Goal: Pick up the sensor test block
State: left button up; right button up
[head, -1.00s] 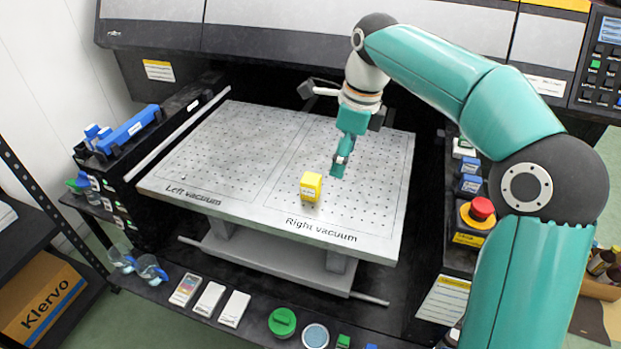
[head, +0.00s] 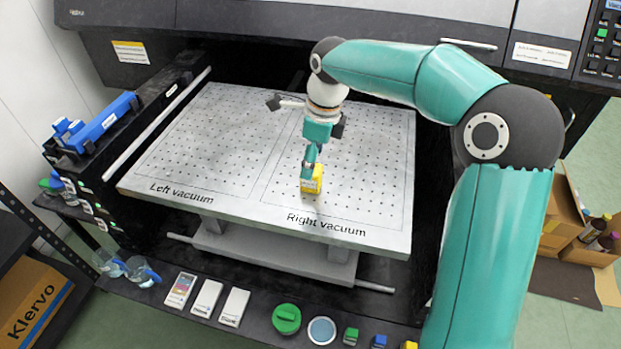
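A small yellow block (head: 313,186) with a pale label, which I take to be the sensor test block, stands on the perforated plate (head: 235,205) in the area marked "Right vacuum". My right gripper (head: 310,169) points down at the block from above, its fingers overlapping the block's upper part in the head view. The fingers hide part of the block's top. I cannot tell whether they touch it or are closed around it. My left gripper is out of view.
The plate around the block is bare. The dark printer body (head: 300,30) stands behind. A front ledge holds white cards (head: 207,298), a green lid (head: 286,318) and small coloured blocks (head: 351,335). A blue tool (head: 100,122) lies on the left side rail.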

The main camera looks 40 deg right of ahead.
jog(key=shift+w+f, duration=0.25)
jog(key=shift+f, duration=1.45)
jog(key=shift+w+f, duration=0.2)
jog(key=shift+f, duration=1.45)
jog(key=shift+c, duration=0.2)
jog(key=shift+r, duration=0.1)
jog(key=c, duration=1.3)
